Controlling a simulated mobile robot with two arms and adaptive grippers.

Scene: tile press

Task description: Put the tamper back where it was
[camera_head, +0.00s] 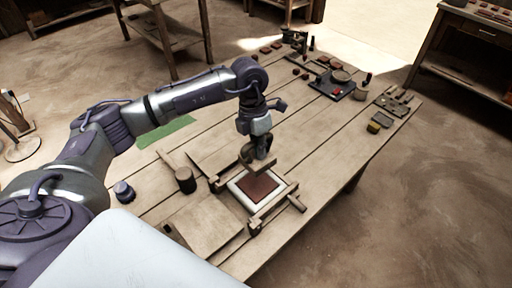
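My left gripper (263,146) points down over the tile press and appears shut on the tamper, a wooden block (256,163) whose upper part is hidden by the fingers. The tamper is above the far edge of the red-brown clay (262,188), which lies in a white square mould (240,194). I cannot tell whether the tamper touches the mould or clay. The wooden press frame (286,195) surrounds the mould. My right gripper is not in view.
A wooden mallet (186,181) lies left of the press, near a small dark jar (124,191) and a green mat (168,132). A wooden board (203,222) is at the near left. Tools and tiles crowd the far end. The table's right middle is clear.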

